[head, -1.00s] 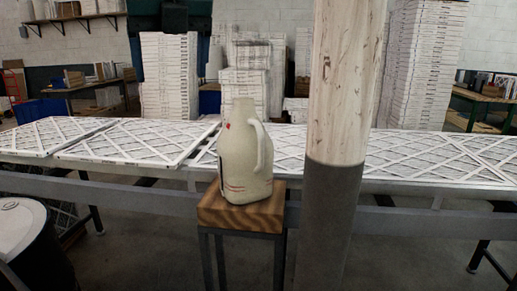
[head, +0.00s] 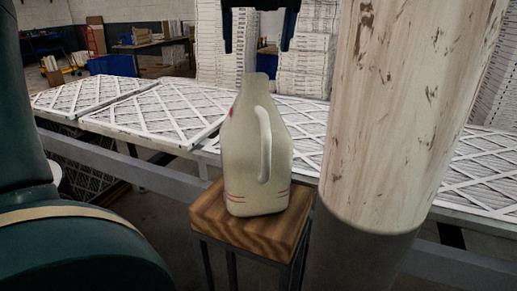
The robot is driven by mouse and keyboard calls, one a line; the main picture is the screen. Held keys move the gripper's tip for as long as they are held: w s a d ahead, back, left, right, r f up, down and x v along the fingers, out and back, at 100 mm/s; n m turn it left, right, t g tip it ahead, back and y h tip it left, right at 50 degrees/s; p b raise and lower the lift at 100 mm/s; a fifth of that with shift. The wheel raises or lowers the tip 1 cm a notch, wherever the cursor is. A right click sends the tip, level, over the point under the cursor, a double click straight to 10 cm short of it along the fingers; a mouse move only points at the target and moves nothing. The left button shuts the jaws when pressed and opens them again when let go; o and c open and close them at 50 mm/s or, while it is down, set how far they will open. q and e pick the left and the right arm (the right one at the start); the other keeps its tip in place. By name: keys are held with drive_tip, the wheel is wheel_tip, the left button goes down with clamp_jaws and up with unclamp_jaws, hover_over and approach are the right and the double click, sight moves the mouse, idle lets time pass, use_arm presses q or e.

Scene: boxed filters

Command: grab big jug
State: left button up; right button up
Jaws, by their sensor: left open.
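The big jug (head: 240,165) is off-white, with a handle on its right side, a small red mark near the top and red lines near the base. It stands upright on a square wooden stool top (head: 215,222). My left gripper (head: 259,47) shows at the top of the picture, above the jug's neck, with its two dark fingers apart and pointing down. It is open and empty, and I cannot tell how far it is from the jug in depth. My right gripper does not show.
A thick pillar (head: 395,110), pale above and grey below, stands close to the right of the jug. Behind the jug runs a long table with white lattice-faced filters (head: 160,110). Stacks of boxed filters (head: 305,60) stand further back. A blue bin (head: 112,65) is at the back left.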

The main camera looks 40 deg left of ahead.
sight(255, 76)
use_arm(q)
drive_tip(key=p+x, duration=0.1)
drive_tip(key=x, duration=0.8)
drive_tip(key=shift+w+p, duration=0.1)
drive_tip(key=shift+p, duration=0.2)
drive_tip(key=shift+c, duration=0.4)
clamp_jaws()
